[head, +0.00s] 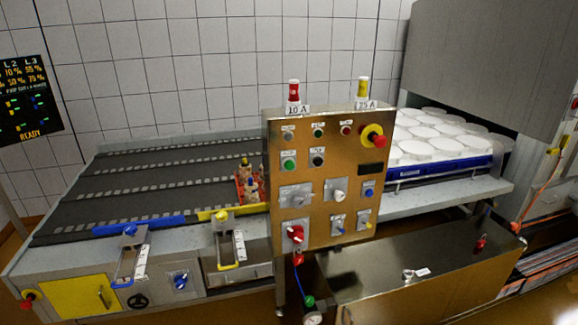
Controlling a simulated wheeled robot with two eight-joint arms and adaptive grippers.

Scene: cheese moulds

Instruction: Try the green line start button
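A green push button (289,163) sits on the left side of a brass-coloured control panel (327,232), with a small label above it. A black button (317,158) is to its right. A smaller green button or lamp (318,131) is higher up, beside a small red one (345,128). A red emergency stop (373,136) on a yellow base is at the upper right. Neither of my grippers is in view, and nothing covers the green button.
Rotary switches (296,195) and a red handle (295,234) sit lower on the panel. A dark conveyor (140,180) is left. White moulds (430,148) stand on a blue tray (440,168) at right. A metal box (420,265) juts out in front. A wall display (28,100) reads READY.

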